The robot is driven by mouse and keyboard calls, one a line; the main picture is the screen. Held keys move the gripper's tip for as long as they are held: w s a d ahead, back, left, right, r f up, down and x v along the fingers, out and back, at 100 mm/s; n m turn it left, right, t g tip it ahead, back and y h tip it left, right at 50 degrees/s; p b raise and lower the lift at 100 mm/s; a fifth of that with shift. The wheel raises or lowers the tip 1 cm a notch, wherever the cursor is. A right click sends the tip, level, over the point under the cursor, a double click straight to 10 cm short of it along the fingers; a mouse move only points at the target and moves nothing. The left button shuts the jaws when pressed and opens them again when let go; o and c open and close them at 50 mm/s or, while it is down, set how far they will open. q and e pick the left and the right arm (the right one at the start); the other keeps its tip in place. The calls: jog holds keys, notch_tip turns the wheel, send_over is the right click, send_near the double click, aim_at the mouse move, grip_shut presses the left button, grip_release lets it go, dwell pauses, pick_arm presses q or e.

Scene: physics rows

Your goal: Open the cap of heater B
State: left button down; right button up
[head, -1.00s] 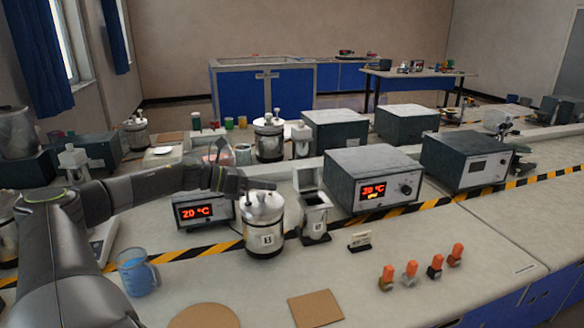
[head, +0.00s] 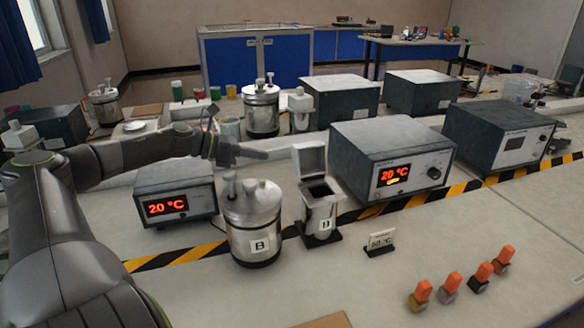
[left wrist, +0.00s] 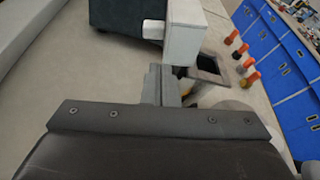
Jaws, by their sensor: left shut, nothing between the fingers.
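Heater B (head: 320,220) is a small metallic box with a "B" label, standing on a dark base on the bench. Its cap (head: 311,160) stands raised at the back, and the dark square opening shows. In the left wrist view the pale raised cap (left wrist: 184,40) is just beyond the fingers, with the dark opening (left wrist: 208,66) beside it. My left gripper (head: 262,154) is shut and empty, left of the cap at about its height. A small gap seems to separate them; contact cannot be told. My right gripper is out of view.
A round metal vessel (head: 253,222), also marked B, stands left of the heater, below my left gripper. A display box (head: 175,200) and a larger controller (head: 390,160) flank them. A small sign (head: 380,242) and several orange-topped pieces (head: 452,284) stand front right.

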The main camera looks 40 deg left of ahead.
aim_at(307, 157)
pick_arm(q)
jog(key=a+f+b+x, duration=0.1)
jog(key=x, duration=0.9)
jog(key=shift+w+d+f, duration=0.15)
jog(key=shift+w, duration=0.2)
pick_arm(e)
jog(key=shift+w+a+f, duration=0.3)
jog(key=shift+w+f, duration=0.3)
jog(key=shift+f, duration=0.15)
